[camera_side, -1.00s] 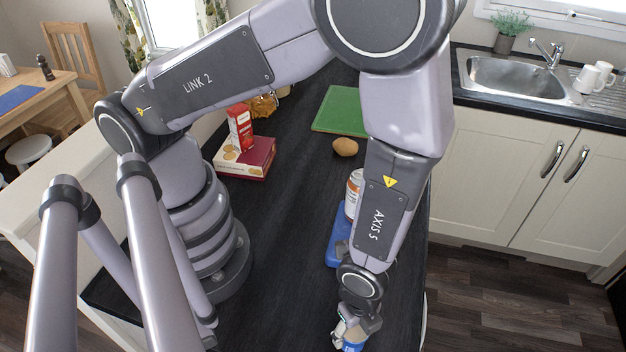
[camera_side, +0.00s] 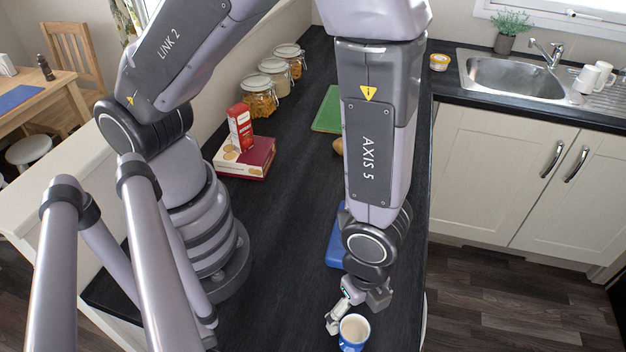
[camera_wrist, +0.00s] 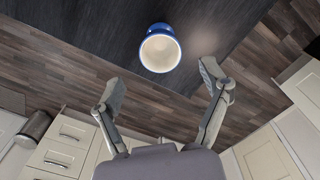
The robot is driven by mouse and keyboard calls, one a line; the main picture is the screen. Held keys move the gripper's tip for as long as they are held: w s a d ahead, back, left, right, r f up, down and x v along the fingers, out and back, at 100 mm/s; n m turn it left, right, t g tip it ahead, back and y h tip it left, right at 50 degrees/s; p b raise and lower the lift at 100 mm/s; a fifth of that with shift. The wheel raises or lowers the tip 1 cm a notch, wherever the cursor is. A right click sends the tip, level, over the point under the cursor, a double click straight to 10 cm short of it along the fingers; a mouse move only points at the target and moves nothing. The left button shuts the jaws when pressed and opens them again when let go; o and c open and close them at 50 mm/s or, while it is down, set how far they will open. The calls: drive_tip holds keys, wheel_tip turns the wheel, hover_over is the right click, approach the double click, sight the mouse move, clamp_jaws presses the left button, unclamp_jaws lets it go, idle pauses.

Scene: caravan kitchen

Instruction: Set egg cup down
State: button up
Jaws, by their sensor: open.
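The egg cup (camera_side: 354,332), blue outside and pale inside, stands on the dark worktop near its front edge, at the bottom of the side view. In the wrist view the egg cup (camera_wrist: 160,50) shows its round opening towards the camera, just beyond the fingertips. My gripper (camera_side: 356,309) is open and empty, right by the cup. In the wrist view my gripper's fingers (camera_wrist: 160,76) are spread wide, one on each side and short of the cup, with clear space between them and it.
A blue item (camera_side: 336,252) lies behind my wrist, partly hidden. A red carton (camera_side: 240,128) stands on a flat box (camera_side: 246,160) at the left. Several jars (camera_side: 273,76) and a green board (camera_side: 328,112) are farther back. The worktop's middle (camera_side: 285,215) is clear.

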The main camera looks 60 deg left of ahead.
drive_tip(key=w+a+r+n+t, duration=0.1)
drive_tip(key=w+a+r+n, duration=0.2)
drive_tip(key=r, duration=0.4)
drive_tip(key=w+a+r+n+t+h, duration=0.1)
drive_tip(key=w+a+r+n, duration=0.15)
drive_tip(key=a+r, duration=0.45)
drive_tip(key=w+a+r+n, duration=0.1)
drive_tip(key=a+r+n, duration=0.2)
drive_tip(key=r, duration=0.5)
drive_tip(key=s+a+r+n+t, duration=0.1)
drive_tip(key=s+a+r+n, duration=0.3)
drive_tip(key=a, duration=0.3)
drive_tip(key=s+a+r+n+t+y, duration=0.1)
drive_tip(key=s+a+r+n+t, duration=0.1)
drive_tip(key=s+a+r+n, duration=0.3)
drive_tip(key=shift+a+r+t, duration=0.25)
drive_tip(key=shift+a+t, duration=0.05)
drive_tip(key=shift+a, duration=0.95)
drive_tip(key=shift+n, duration=0.25)
